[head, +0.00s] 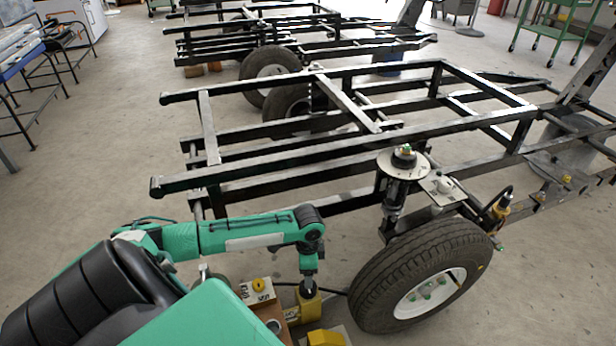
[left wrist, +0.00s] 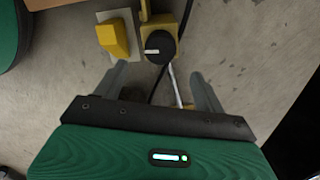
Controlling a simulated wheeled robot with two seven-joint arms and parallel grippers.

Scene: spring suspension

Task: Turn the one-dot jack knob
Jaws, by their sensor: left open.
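A black round knob (left wrist: 160,47) with a white pointer bar sits on a yellow jack body (left wrist: 157,22) in the left wrist view. I cannot make out any dot on it. In the head view the yellow jack body (head: 303,308) is low beside the tyre, its top partly hidden by my left gripper (head: 309,283). In the left wrist view my left gripper (left wrist: 160,80) is open and empty, its two fingers apart on either side of the knob's line, with the knob just beyond the tips. My right gripper is in neither view.
A second yellow block (left wrist: 113,37) on a pale plate stands left of the knob. A wheel (head: 420,280) is right of the jack, under the black frame (head: 330,150). A yellow dial (head: 258,285) with lettered labels is to the left. A dark cable runs by the jack.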

